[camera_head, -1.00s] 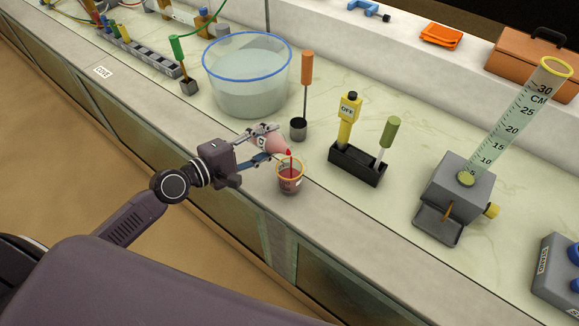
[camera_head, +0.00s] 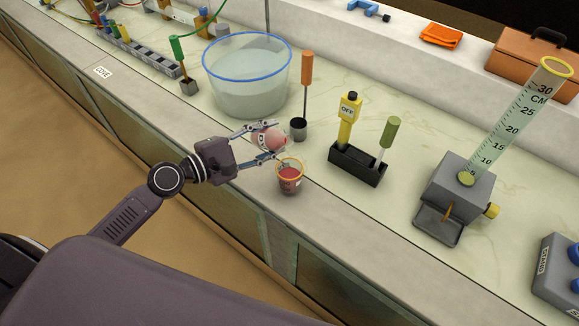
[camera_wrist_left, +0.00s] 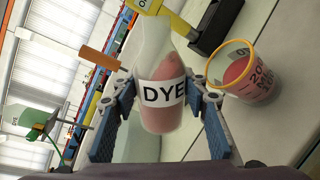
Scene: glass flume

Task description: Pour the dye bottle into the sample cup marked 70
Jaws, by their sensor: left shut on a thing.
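My left gripper (camera_head: 274,141) is shut on the dye bottle (camera_head: 269,137), a clear bottle with a white label and pink-red liquid inside. In the left wrist view the bottle (camera_wrist_left: 162,92) reads "DYE" and sits between the blue finger pads. The sample cup (camera_head: 289,178) has a yellow rim, stands upright on the counter and holds red liquid. The bottle is just behind and left of it, raised, with no stream visible. In the left wrist view the cup (camera_wrist_left: 243,73) is at the right; I cannot read its marking surely. My right gripper is not in view.
A blue-rimmed water basin (camera_head: 247,78) stands behind. An orange-handled tool in a dark cup (camera_head: 298,129) is near the bottle. A black holder (camera_head: 357,164) and a grey block with a measuring tube (camera_head: 457,186) stand to the right. The counter's front edge is close to the cup.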

